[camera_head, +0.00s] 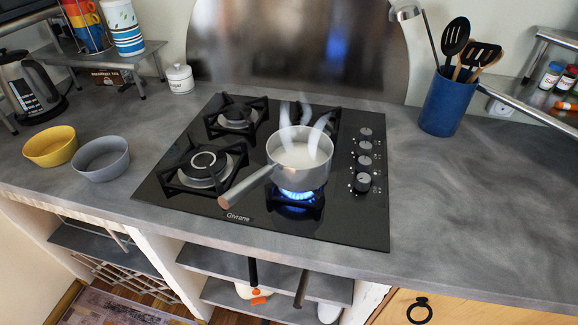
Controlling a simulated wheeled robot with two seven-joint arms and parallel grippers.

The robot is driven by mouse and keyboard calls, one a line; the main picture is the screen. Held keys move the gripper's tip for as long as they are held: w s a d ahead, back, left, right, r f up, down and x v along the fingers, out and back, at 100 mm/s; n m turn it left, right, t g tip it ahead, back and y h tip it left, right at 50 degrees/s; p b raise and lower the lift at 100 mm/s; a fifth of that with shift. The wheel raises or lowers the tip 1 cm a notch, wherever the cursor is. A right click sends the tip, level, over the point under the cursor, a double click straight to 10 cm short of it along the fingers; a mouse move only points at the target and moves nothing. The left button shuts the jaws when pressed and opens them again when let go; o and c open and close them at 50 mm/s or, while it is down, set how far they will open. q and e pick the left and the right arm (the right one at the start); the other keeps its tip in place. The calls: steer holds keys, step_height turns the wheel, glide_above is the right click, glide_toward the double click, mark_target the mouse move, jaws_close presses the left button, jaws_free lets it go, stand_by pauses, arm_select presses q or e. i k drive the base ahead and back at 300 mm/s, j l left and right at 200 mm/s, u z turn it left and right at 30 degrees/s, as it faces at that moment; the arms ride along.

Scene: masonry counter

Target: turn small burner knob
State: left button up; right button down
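A black glass gas hob (330,232) is set in the grey counter. Several dark round knobs stand in a column along its right side; the rearmost knob (366,132) is farthest back and the front knob (362,183) is nearest. A steel saucepan (312,172) with whitish contents sits on the front right burner, its handle pointing front left. A blue flame (298,193) burns beneath it, and pale steam rises. The back left burner (238,116) and front left burner (204,163) show no flame. The back right burner is mostly hidden. Neither gripper is in view.
A blue utensil crock (447,104) stands right of the hob. A yellow bowl (50,146) and grey bowl (101,158) stand left, with a kettle (32,90) and white jar (180,78) behind. The counter right of the knobs is clear.

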mark_target(362, 182)
steer(key=k+l+u, duration=0.1)
steer(key=l+u, duration=0.3)
steer(key=k+l+u, duration=0.15)
steer(key=u, duration=0.25)
steer(key=k+l+u, duration=0.2)
steer(key=u, duration=0.2)
